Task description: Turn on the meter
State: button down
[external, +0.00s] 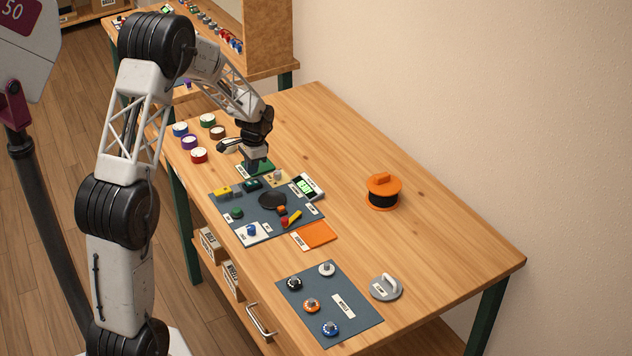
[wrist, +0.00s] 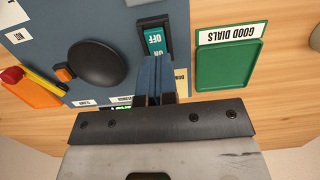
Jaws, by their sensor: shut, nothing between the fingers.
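The meter (external: 307,187) is a pale box with a lit green display at the right edge of the dark blue mat. In the wrist view it is mostly hidden behind my gripper. A teal rocker switch (wrist: 154,40) in a black frame, marked OFF and ON, is on the mat; it also shows in the external view (external: 252,184). My gripper (wrist: 158,72) is shut and empty, pointing down, with its blue fingertips over the ON end of the switch. I cannot tell whether they touch it.
A green GOOD DIALS tray (wrist: 228,68) lies beside the switch. A black round pad (wrist: 97,62) and a red-yellow tool (external: 291,219) are on the mat. An orange tray (external: 315,235), an orange-black spool (external: 383,192) and several coloured dials stand around.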

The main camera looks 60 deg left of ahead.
aim_at(257, 180)
notch_tip(257, 180, up, 10)
jog(key=w, duration=0.1)
jog(key=shift+w+r, duration=0.25)
dwell(0.4)
jog(key=s+d+r+t, duration=0.15)
jog(key=d+r, duration=0.35)
jog(key=d, duration=0.5)
jog(key=s+d+r, duration=0.3)
jog(key=d+r, duration=0.1)
jog(key=d, duration=0.6)
jog(key=s+d+r, duration=0.2)
jog(key=d+r, duration=0.3)
jog(key=d, duration=0.5)
jog(key=s+d+r+t, duration=0.1)
jog(key=s+d+t, duration=0.1)
jog(key=s+d, duration=1.8)
jog(key=shift+s+d, duration=0.15)
jog(key=shift+s, duration=0.7)
